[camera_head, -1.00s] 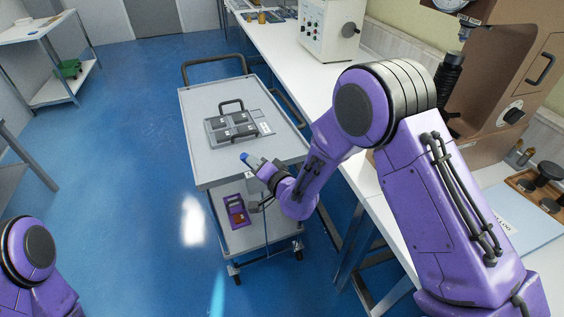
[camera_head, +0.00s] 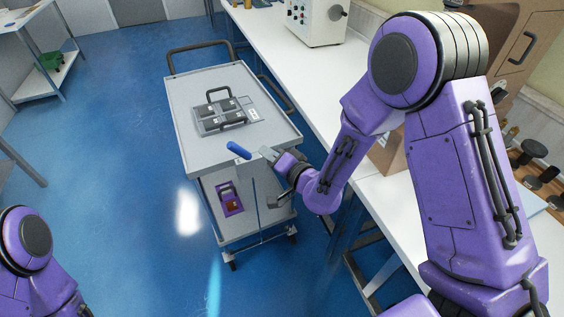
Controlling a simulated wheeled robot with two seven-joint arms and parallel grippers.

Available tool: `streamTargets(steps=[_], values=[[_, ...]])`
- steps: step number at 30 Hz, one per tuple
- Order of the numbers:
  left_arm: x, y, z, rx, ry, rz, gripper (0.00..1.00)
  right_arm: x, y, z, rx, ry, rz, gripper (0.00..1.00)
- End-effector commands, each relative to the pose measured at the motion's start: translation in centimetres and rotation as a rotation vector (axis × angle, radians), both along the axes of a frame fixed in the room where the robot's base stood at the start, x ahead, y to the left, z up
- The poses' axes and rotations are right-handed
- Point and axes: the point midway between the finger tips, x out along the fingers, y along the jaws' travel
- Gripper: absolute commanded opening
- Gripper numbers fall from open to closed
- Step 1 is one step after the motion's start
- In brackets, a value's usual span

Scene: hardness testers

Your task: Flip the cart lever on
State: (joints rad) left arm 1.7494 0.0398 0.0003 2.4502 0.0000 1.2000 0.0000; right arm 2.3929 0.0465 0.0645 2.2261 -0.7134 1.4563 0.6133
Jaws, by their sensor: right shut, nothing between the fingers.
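The grey cart (camera_head: 178,115) stands in the middle of the view. A blue bar-shaped grip (camera_head: 238,150), apparently the cart lever, shows at the near edge of its top. It points up and to the left. My right gripper (camera_head: 267,154) is just right of the blue grip, shut and empty. I cannot tell whether its tips touch the lever, and the lever's base is hidden. A grey plate with a black loop handle (camera_head: 218,91) and several dark blocks lies on the cart top. Only part of my left arm shows at lower left; its gripper is out of view.
A purple device (camera_head: 230,207) sits below the cart top. A long white bench (camera_head: 300,70) runs along the cart's right side, carrying a white control box (camera_head: 316,22). The blue floor (camera_head: 110,140) left of the cart is clear. A shelf unit (camera_head: 30,80) stands far left.

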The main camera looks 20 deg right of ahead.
Motion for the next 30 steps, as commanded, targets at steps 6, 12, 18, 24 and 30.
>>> streamTargets(steps=[6,12,18,24,30], values=[[0.0,0.0,-1.0,0.001,-0.001,0.000,0.43,-3.5,-1.1,0.4,0.000,-0.001,0.000,0.00],[0.0,0.0,-1.1,0.001,-0.001,0.000,0.43,-4.4,-1.4,0.7,0.000,0.001,0.001,0.00],[0.0,0.0,-1.1,0.001,-0.001,0.000,0.43,-4.4,-1.4,0.7,0.000,0.000,0.000,0.00],[0.0,0.0,-1.1,0.001,-0.001,0.000,0.43,-4.4,-1.4,0.7,0.000,0.000,0.000,0.00],[0.0,0.0,-1.1,0.001,-0.001,0.000,0.43,-4.7,-4.0,-1.8,-0.257,0.051,-0.082,0.00]])
